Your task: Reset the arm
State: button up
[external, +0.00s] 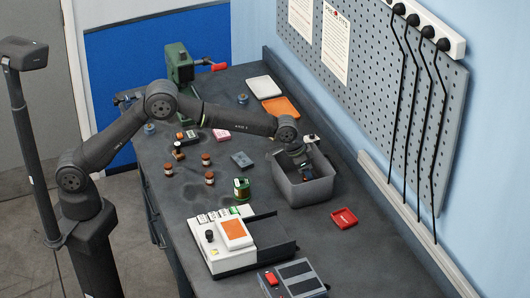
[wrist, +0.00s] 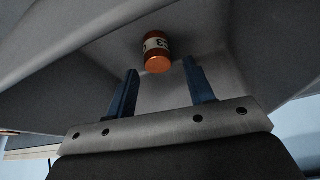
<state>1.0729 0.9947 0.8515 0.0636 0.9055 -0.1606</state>
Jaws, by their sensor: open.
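My gripper (wrist: 160,88) is open in the wrist view, with its two blue fingers spread apart. In the external view my gripper (external: 306,178) reaches down into a grey bin (external: 312,194) on the bench. A small bottle with an orange-brown end and a pale label (wrist: 157,52) lies inside the bin, just beyond the fingertips and apart from them in the wrist view. The bin's grey walls surround it. In the external view the bin's inside is mostly hidden by my gripper and the bin wall.
Several small brown bottles (external: 209,178) stand on the dark bench (external: 185,208) left of the bin. A white device with an orange panel (external: 233,233) and a red tray (external: 344,218) are nearer the camera. A pegboard (external: 365,75) with hanging cables rises behind the bin.

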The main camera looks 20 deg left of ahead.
notch_tip(320, 180, down, 2)
jog(key=v, duration=1.2)
jog(key=x, duration=1.2)
jog(key=shift+f, duration=0.4)
notch_tip(320, 180, up, 16)
jog(key=f, duration=0.1)
jog(key=w+a+m+g, duration=0.4)
jog(key=w+a+m, duration=0.65)
jog(key=a, duration=0.25)
jog(key=shift+h, duration=0.3)
jog(key=shift+w+a+f, duration=0.15)
jog(key=shift+a+f, duration=0.05)
jog(key=shift+f, duration=0.65)
jog(key=shift+w+a+f, duration=0.15)
jog(key=shift+w+f, duration=0.05)
jog(key=shift+f, duration=0.7)
jog(key=shift+w+a+f, duration=0.15)
jog(key=shift+a+f, duration=0.05)
jog(key=shift+f, duration=0.65)
jog(key=shift+o, duration=0.3)
